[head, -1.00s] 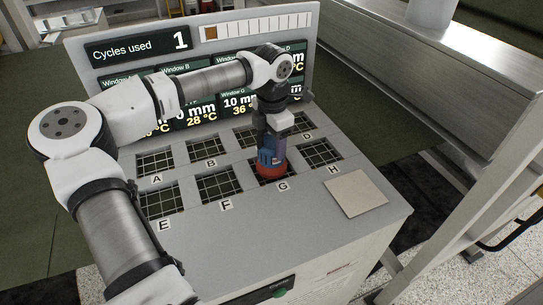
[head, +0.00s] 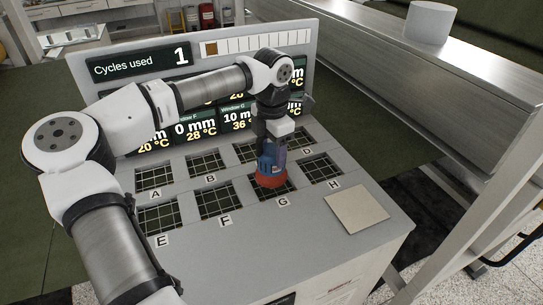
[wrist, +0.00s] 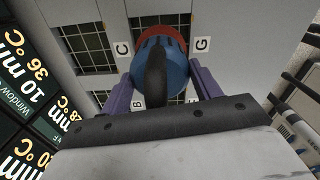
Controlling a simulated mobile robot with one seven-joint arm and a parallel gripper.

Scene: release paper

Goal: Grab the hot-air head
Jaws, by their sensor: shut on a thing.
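The hot-air head (head: 271,173) is a blue body with a red lower rim, and a black handle shows on top in the wrist view (wrist: 174,62). My gripper (head: 272,150) points down and is shut on it, with the purple fingers (wrist: 165,90) on either side of the handle. The head is at window G (head: 284,191) and covers part of its grid. I cannot tell whether its red rim touches the panel or sits just above it.
The panel carries grid windows A to H in two rows. A plain beige square (head: 357,209) lies right of window G. A display board (head: 140,68) stands behind and shows "Cycles used 1". A metal rail (head: 450,75) runs along the right.

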